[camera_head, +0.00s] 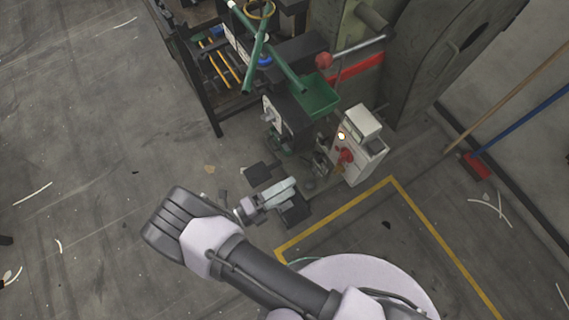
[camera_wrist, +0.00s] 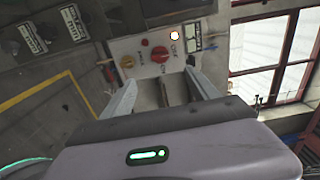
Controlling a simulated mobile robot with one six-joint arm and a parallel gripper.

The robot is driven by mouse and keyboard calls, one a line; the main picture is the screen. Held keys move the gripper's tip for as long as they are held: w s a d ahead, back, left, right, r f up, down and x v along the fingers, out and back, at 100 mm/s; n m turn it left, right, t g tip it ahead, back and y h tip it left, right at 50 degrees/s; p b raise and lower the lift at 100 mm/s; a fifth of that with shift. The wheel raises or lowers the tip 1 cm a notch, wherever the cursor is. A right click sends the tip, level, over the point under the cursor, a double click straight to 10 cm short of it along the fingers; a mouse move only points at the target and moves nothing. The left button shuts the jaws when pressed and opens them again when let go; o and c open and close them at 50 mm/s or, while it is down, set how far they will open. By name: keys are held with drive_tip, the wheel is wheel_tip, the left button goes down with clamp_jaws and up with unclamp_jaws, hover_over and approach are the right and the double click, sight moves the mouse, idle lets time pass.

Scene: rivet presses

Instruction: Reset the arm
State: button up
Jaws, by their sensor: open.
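My gripper (camera_head: 282,190) is held out low in front of the press, at the end of my folded arm. In the wrist view my gripper (camera_wrist: 160,80) shows two grey fingers spread apart, with a gap between them. Nothing is clearly held in that gap. The fingers point toward a light control box (camera_wrist: 130,46) with a red button (camera_wrist: 160,54) and a lit lamp (camera_wrist: 174,35). In the head view the control box (camera_head: 367,158) stands to the right of my gripper, apart from it.
A yellow floor line (camera_head: 335,218) and a red broom (camera_head: 475,166) lie right. The floor at left is mostly open.

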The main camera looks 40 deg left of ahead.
drive_tip(key=shift+s, duration=0.15)
drive_tip(key=w+d+r+m+g+h, duration=0.1)
drive_tip(key=w+d+r+m+g, duration=0.2)
drive_tip(key=d+r+m+g, duration=0.35)
drive_tip(key=w+d+r+m+g, duration=0.35)
drive_tip(key=r+m, duration=0.45)
drive_tip(key=m, duration=0.3)
drive_tip(key=w+d+r+m+g+h, duration=0.1)
drive_tip(key=w+d+r+m+g, duration=0.25)
drive_tip(key=r+m+g, duration=0.35)
drive_tip(key=s+d+r+m+t+y, duration=0.2)
drive_tip(key=d+r+m+y, duration=0.3)
drive_tip(key=m, duration=0.9)
drive_tip(key=s+d+r+m+t+y, duration=0.3)
drive_tip(key=d+r+m+y, duration=0.3)
drive_tip(key=r+m, duration=0.5)
drive_tip(key=d+m+t, duration=0.1)
drive_tip(key=d+m, duration=0.1)
drive_tip(key=m, duration=0.2)
drive_tip(key=shift+s+d, duration=0.2)
drive_tip(key=shift+s, duration=0.15)
